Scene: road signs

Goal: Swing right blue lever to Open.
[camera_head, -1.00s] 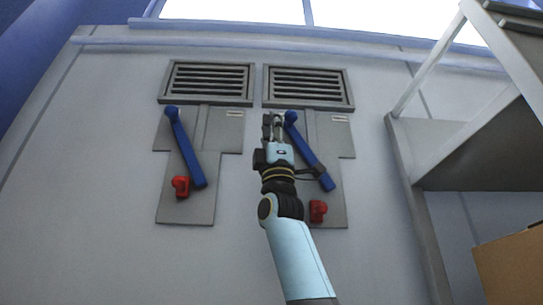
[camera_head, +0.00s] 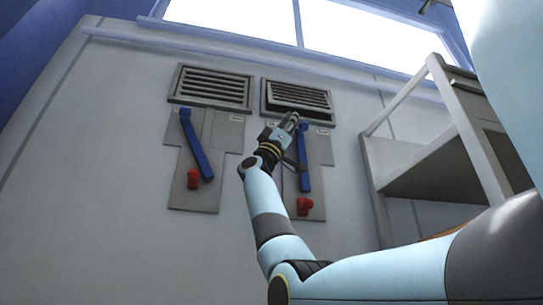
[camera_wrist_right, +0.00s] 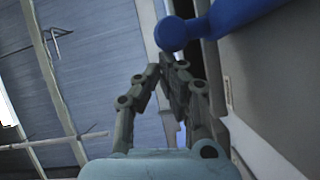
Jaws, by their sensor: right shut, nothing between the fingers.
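The right blue lever (camera_head: 304,165) hangs nearly vertical on its grey wall plate, below the right vent (camera_head: 297,98). My right gripper (camera_head: 291,118) is shut and empty at the upper left of this lever. In the wrist view the closed fingers (camera_wrist_right: 163,66) are just below a blue lever's round end (camera_wrist_right: 172,34); I cannot tell whether they touch. The plate's label is too small to read. My left gripper is out of view.
A grey shelf rack (camera_head: 430,165) stands to the right. The wall left of the plates is clear.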

